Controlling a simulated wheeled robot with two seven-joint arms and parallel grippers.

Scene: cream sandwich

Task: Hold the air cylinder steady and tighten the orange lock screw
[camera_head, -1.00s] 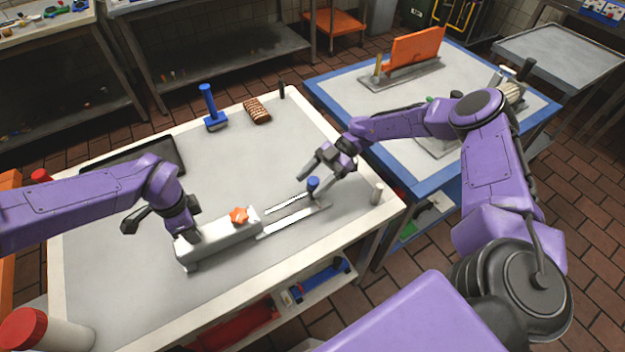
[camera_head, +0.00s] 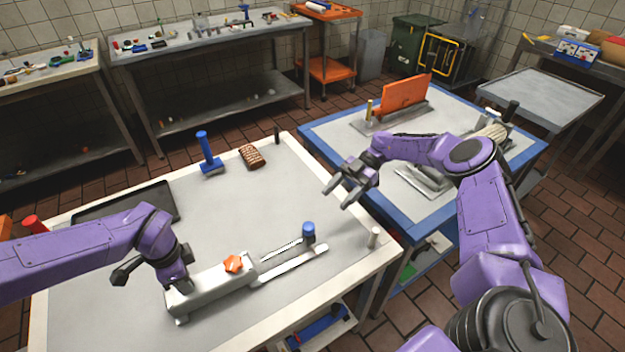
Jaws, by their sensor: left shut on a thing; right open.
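The air cylinder (camera_head: 211,287) is a light grey block lying on the table, with a rod and a rail reaching out to its right. The orange lock screw (camera_head: 233,263) is a star-shaped knob on top of it. A blue knob (camera_head: 308,230) stands at the rod's far end. My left gripper (camera_head: 180,285) is shut on the left end of the cylinder, and its fingertips are partly hidden. My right gripper (camera_head: 337,194) is open and empty, raised above the table's right side, up and to the right of the blue knob and apart from it.
A dark tray (camera_head: 127,204) lies at the table's left. A blue-handled tool (camera_head: 207,155) and a brown striped brush-like block (camera_head: 252,157) are at the back. A small pale post (camera_head: 374,237) stands near the right edge. The table's middle is clear.

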